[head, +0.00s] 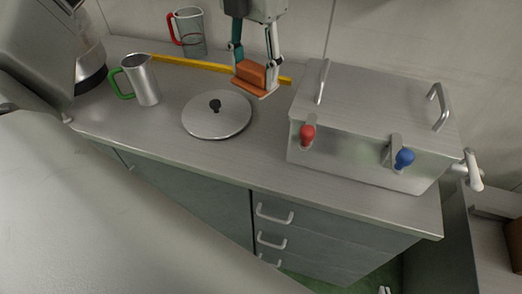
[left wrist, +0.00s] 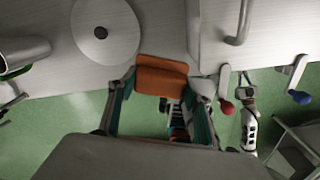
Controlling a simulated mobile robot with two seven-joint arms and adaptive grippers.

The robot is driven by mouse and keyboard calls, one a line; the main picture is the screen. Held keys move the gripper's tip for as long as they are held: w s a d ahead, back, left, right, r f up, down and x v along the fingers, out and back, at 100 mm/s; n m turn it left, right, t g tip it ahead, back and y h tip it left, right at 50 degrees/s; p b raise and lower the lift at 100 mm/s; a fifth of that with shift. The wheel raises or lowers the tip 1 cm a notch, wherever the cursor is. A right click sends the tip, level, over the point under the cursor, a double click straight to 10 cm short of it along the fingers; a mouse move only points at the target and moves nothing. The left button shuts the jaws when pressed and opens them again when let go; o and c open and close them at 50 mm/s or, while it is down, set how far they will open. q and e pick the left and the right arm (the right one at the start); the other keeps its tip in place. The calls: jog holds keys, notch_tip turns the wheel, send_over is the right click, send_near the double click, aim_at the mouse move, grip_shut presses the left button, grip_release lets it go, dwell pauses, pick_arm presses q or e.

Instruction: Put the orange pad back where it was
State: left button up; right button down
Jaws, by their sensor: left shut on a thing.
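The orange pad (head: 252,72) is a block with a flat slab below it. My left gripper (head: 255,64) is shut on it, one finger on each side, and holds it over the back of the steel counter (head: 200,150). In the left wrist view the pad (left wrist: 162,78) sits between the two fingertips. In the head view it is in front of a yellow strip (head: 195,64) and hides part of it. What appears to be my right gripper (left wrist: 249,95) shows low beside the counter in the left wrist view; its jaws are too small to read.
A round lid (head: 232,117) with a black knob lies left of the pad. A steel box (head: 365,100) with red and blue knobs stands to the right. A green-handled jug (head: 144,82) and a red-handled jug (head: 190,38) stand left. The counter's front middle is clear.

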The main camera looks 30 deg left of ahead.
pick_arm(q)
jog(key=shift+s+d+f, duration=0.1)
jog(key=shift+s, duration=0.35)
jog(key=shift+s+f, duration=0.2)
jog(key=shift+f, duration=0.05)
notch_tip(320, 180, down, 14)
jog(key=shift+s+b, duration=0.1)
jog(key=shift+b, duration=0.8)
jog(key=shift+f, duration=0.5)
notch_tip(320, 180, down, 4)
jog(key=shift+f, duration=0.1)
pick_arm(e)
jog(key=shift+w+d+f, duration=0.1)
jog(key=shift+f, duration=0.5)
jog(key=shift+w+d+f, duration=0.1)
jog(key=shift+f, duration=0.45)
jog(key=shift+s, duration=0.1)
